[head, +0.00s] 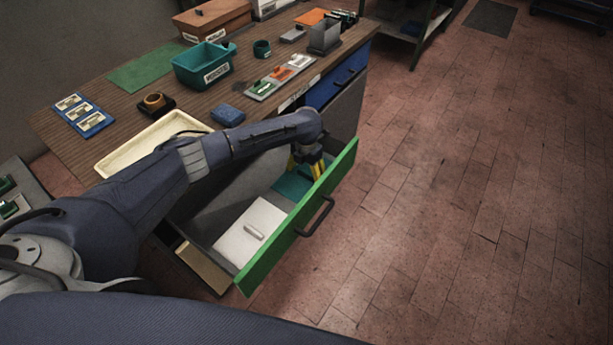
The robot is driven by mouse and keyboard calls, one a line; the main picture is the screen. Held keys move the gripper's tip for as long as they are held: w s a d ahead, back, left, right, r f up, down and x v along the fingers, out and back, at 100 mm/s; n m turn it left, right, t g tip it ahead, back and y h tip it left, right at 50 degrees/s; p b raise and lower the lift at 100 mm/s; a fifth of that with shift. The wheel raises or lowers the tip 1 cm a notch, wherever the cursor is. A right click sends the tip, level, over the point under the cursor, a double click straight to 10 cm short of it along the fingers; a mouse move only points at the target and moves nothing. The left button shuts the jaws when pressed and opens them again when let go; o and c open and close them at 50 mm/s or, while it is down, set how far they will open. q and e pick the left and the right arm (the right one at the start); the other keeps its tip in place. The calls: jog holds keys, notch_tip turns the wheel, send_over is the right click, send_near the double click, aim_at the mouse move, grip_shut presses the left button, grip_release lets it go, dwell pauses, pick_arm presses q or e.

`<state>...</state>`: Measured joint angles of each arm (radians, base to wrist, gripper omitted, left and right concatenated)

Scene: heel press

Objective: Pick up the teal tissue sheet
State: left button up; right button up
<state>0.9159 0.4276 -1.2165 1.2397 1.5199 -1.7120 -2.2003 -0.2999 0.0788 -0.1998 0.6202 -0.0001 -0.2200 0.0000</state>
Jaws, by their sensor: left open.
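The teal tissue sheet (291,187) lies in the far part of the open green-fronted drawer (305,215). My left gripper (307,172) reaches down into the drawer over the sheet, with its yellow fingers pointing down. The left gripper is open. The fingertips are close to the sheet, but I cannot tell if they touch it. My left wrist and forearm hide part of the drawer's back. My right gripper is not in view.
A white lidded box (250,232) sits in the near part of the drawer. The wooden bench (150,95) above holds a cream tray (140,146), a teal bin (203,66), a blue block (227,115) and other small items. The brick floor at right is clear.

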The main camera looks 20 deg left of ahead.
pick_arm(q)
jog(key=c, duration=1.1)
jog(key=shift+c, duration=1.3)
